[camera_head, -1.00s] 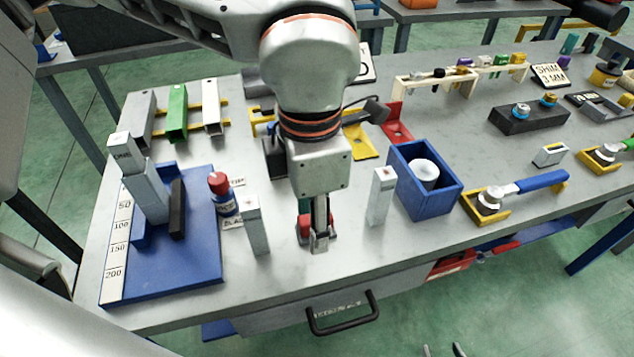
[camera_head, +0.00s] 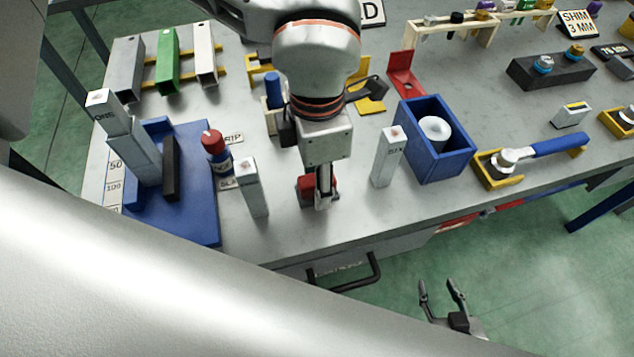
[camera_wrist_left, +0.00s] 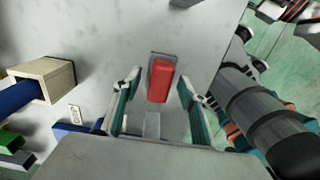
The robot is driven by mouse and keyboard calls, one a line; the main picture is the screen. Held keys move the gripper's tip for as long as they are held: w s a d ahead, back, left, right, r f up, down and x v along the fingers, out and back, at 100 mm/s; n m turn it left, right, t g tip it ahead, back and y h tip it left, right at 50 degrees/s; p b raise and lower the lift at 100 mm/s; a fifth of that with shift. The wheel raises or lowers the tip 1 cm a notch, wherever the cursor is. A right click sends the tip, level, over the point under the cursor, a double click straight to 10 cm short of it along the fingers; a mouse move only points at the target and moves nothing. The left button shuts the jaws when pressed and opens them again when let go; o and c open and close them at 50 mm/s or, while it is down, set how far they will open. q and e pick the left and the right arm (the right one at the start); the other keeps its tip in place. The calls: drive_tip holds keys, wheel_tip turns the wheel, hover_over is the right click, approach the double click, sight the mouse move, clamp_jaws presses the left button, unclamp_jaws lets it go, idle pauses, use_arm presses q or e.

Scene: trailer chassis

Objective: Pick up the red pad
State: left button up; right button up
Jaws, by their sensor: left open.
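The red pad (camera_head: 305,186) lies near the table's front edge, partly hidden behind my left gripper. In the left wrist view the red pad (camera_wrist_left: 161,80) sits in a small grey holder (camera_wrist_left: 151,58). My left gripper (camera_head: 323,197) is right over it, pointing down. In the left wrist view its two teal-lined fingers stand wide apart with the pad between their tips, apart from both. Whether the tips are level with the pad I cannot tell. My right gripper (camera_head: 445,290) is over the floor in front of the table, its two dark fingers apart and empty.
Upright grey blocks stand left (camera_head: 252,188) and right (camera_head: 387,158) of the pad. A blue box (camera_head: 443,165) holding a white cylinder is farther right. A red-capped bottle (camera_head: 215,152) and a blue board (camera_head: 190,215) are left. Bare tabletop lies around the pad.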

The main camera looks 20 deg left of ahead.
use_arm(q)
drive_tip(key=shift+f, duration=0.25)
clamp_jaws()
drive_tip(key=shift+r, duration=0.15)
wheel_tip(320, 180, up, 20)
drive_tip(key=p, duration=0.1)
idle(0.4)
drive_tip(key=c, duration=0.9)
unclamp_jaws()
drive_tip(key=shift+c, duration=0.8)
